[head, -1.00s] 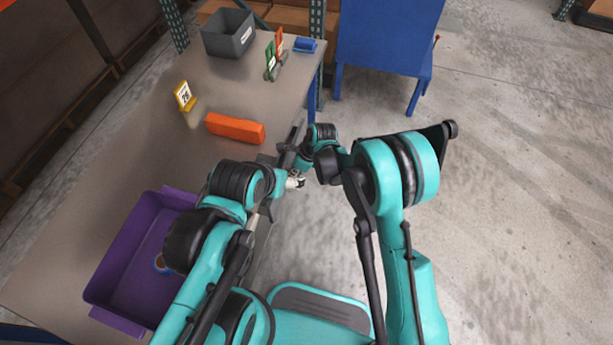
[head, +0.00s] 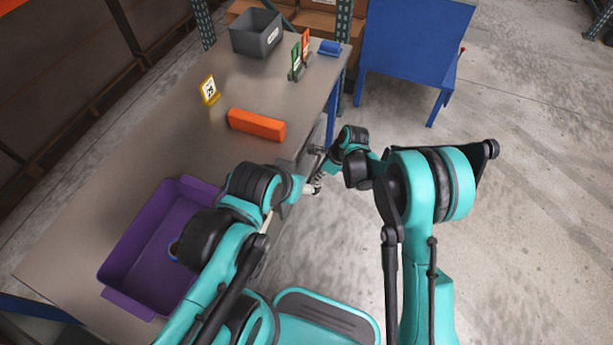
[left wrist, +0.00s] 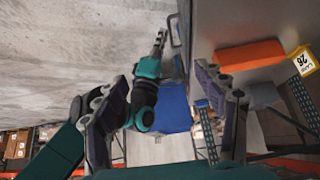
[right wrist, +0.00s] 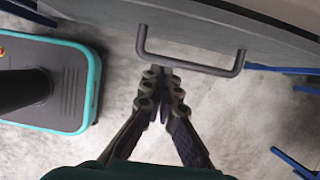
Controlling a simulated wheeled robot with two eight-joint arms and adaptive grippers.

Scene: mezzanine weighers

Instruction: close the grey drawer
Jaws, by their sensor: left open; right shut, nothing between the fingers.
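The grey drawer front (right wrist: 270,40) fills the top of the right wrist view, with a dark bar handle (right wrist: 190,66) on it. In the head view the drawer area under the table edge is mostly hidden by my arms, and I cannot tell how far out it stands. My right gripper (right wrist: 161,76) is shut and empty, its fingertips close by the handle; contact is unclear. It also shows at the table edge in the head view (head: 318,151). My left gripper (left wrist: 166,82) is open and empty, beside the table edge, with my right arm visible between its fingers.
On the table are an orange block (head: 257,124), a yellow label stand (head: 209,91), a purple bin (head: 118,268), a grey bin (head: 256,40) and a blue object (head: 330,47). A blue stand (head: 415,45) is at the back. The floor at right is clear.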

